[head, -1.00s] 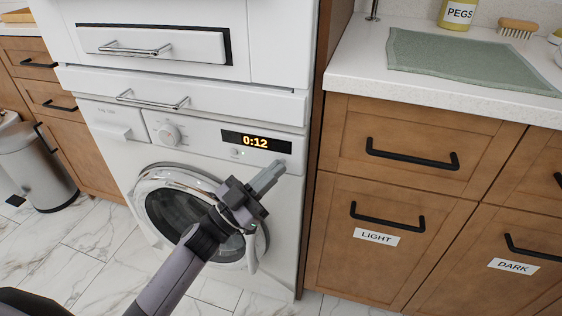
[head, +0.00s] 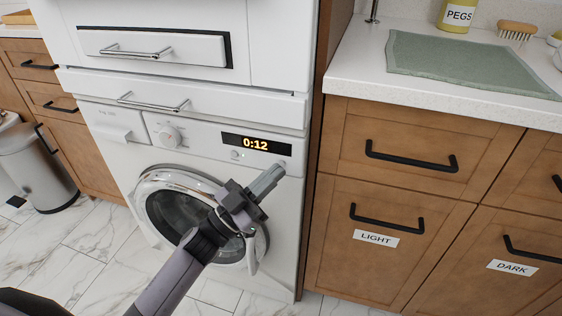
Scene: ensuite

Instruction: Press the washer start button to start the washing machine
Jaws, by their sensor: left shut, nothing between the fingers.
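The white washing machine (head: 200,136) stands under a white drawer unit, with its round door (head: 180,212) shut. Its panel has a dial (head: 169,136) and a lit display (head: 257,144) reading 0:12. A small green light (head: 242,155) shows below the display, beside a small round mark. My left gripper (head: 277,171) is shut and empty. Its fingertips are at the right end of the panel, below the display, over or right by a small round button (head: 284,163). I cannot tell whether they touch it. My right gripper is not in view.
Wooden cabinets with black handles, labelled LIGHT (head: 376,238) and DARK (head: 513,267), stand close on the right. A green mat (head: 465,65) lies on the counter above. A metal bin (head: 38,170) stands on the marble floor at left.

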